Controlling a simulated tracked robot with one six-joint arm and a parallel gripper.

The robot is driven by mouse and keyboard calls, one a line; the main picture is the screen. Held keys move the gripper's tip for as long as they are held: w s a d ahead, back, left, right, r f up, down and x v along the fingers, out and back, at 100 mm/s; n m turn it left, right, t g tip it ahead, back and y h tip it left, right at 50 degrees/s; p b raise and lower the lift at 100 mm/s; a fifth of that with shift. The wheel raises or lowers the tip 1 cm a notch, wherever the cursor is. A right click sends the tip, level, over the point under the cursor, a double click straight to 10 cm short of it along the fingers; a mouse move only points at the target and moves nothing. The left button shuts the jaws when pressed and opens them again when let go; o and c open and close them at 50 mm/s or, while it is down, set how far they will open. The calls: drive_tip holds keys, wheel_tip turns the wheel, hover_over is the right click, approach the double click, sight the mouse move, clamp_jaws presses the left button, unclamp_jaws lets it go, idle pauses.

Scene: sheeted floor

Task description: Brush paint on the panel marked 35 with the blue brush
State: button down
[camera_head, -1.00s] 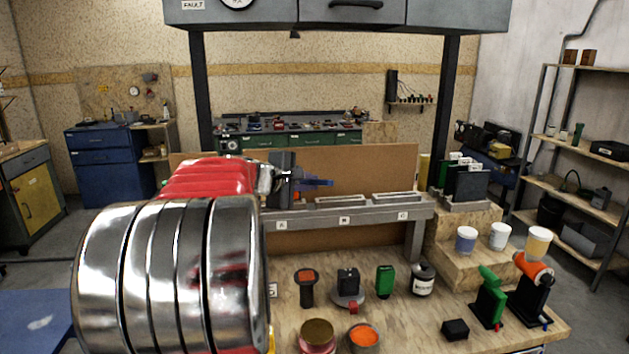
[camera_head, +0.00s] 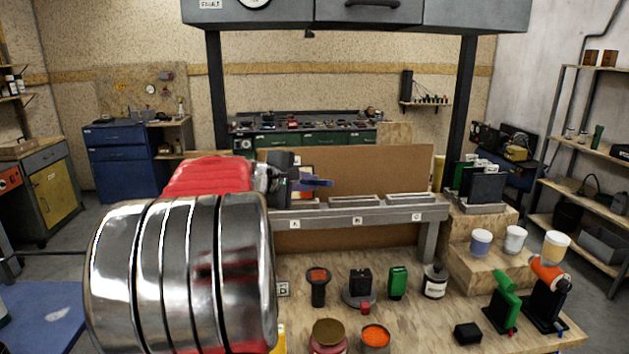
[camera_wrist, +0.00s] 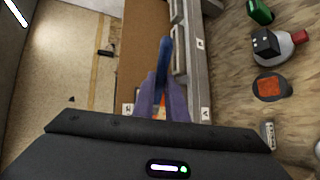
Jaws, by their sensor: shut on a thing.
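My gripper (camera_head: 305,182) is shut on the blue brush (camera_head: 320,183), held up in front of the brown backboard, near the left end of the grey ledge. In the wrist view the brush (camera_wrist: 165,55) points away between the fingers of my gripper (camera_wrist: 163,100). Its handle is mostly hidden by the gripper. I cannot make out a panel marked 35 in either view. An open can of orange paint (camera_head: 375,336) stands at the front of the bench, beside a can with a brownish top (camera_head: 328,334).
The grey ledge (camera_head: 345,222) carries lettered tags and shallow trays. On the bench (camera_head: 420,325) stand a green block (camera_head: 398,281), a dark jar (camera_head: 434,281), a black block (camera_head: 467,333) and green and orange tools at right. Cups (camera_head: 515,239) stand on a wooden step.

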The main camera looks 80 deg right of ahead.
drive_tip(key=shift+w+a, duration=0.2)
drive_tip(key=shift+w, duration=0.45)
drive_tip(key=w, duration=0.4)
drive_tip(key=shift+a, duration=0.4)
drive_tip(key=shift+r, duration=0.1)
drive_tip(key=shift+s+a+r, duration=0.1)
drive_tip(key=shift+r, duration=0.55)
drive_tip(key=shift+s, duration=0.1)
